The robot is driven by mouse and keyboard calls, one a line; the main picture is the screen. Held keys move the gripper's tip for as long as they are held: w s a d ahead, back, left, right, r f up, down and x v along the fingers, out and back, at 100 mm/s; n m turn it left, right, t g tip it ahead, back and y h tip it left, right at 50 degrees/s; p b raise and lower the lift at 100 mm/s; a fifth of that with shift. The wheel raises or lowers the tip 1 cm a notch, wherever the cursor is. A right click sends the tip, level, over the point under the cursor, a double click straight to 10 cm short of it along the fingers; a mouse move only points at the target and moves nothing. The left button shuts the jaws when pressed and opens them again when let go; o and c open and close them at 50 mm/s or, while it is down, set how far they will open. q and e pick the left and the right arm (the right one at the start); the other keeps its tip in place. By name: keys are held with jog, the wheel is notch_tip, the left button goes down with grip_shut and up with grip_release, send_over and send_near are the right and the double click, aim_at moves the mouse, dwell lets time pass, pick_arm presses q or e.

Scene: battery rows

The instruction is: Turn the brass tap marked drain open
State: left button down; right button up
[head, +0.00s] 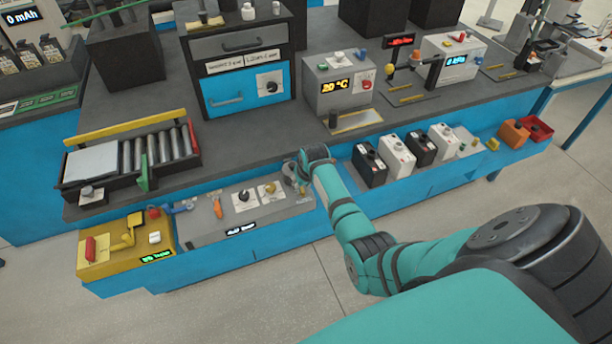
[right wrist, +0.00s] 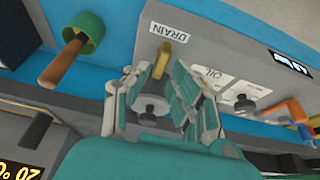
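In the right wrist view, the brass tap (right wrist: 163,58) sits on a pale grey panel (right wrist: 205,42), just below a white label (right wrist: 168,33) reading DRAIN. The open fingers of my right gripper (right wrist: 157,74) stand on either side of the tap's near end. I cannot tell whether they touch it. A grey round knob (right wrist: 150,108) shows between the fingers. In the head view my right gripper (head: 298,178) is over the right end of the low panel, and I cannot make out the tap beside it. My left gripper is not in view.
Beside the tap are white cards and a black knob (right wrist: 241,102). A green ring with an orange-brown rod (right wrist: 62,66) is at left in the wrist view. Black and white canisters (head: 397,155) stand right of my arm; a yellow box (head: 120,245) is at far left.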

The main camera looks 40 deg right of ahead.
jog(key=v, duration=0.8)
jog(key=shift+s+r, duration=0.15)
jog(key=shift+r, duration=0.2)
jog(key=s+a+f+n+g+b, duration=0.1)
jog(key=s+a+f+b, duration=0.15)
jog(key=s+f, duration=0.6)
jog(key=s+a+f+n+b, duration=0.1)
jog(key=s+a+f, duration=0.25)
jog(key=f, duration=0.95)
jog(key=s+a+f+n+g+b, duration=0.1)
jog(key=s+a+f+b, duration=0.1)
jog(key=s+f, duration=0.7)
jog(key=s+a+f+b, duration=0.1)
jog(key=s+f, duration=0.4)
jog(key=s, duration=0.4)
jog(key=s+a+f+n, duration=0.1)
jog(key=s+a+f, duration=0.1)
jog(key=s+f, duration=0.3)
jog(key=s+a+f+n+g+y+b, duration=0.1)
jog(key=s+f, duration=0.5)
jog(key=s, duration=0.7)
jog(key=shift+a+b, duration=0.35)
jog(key=shift+a, duration=0.35)
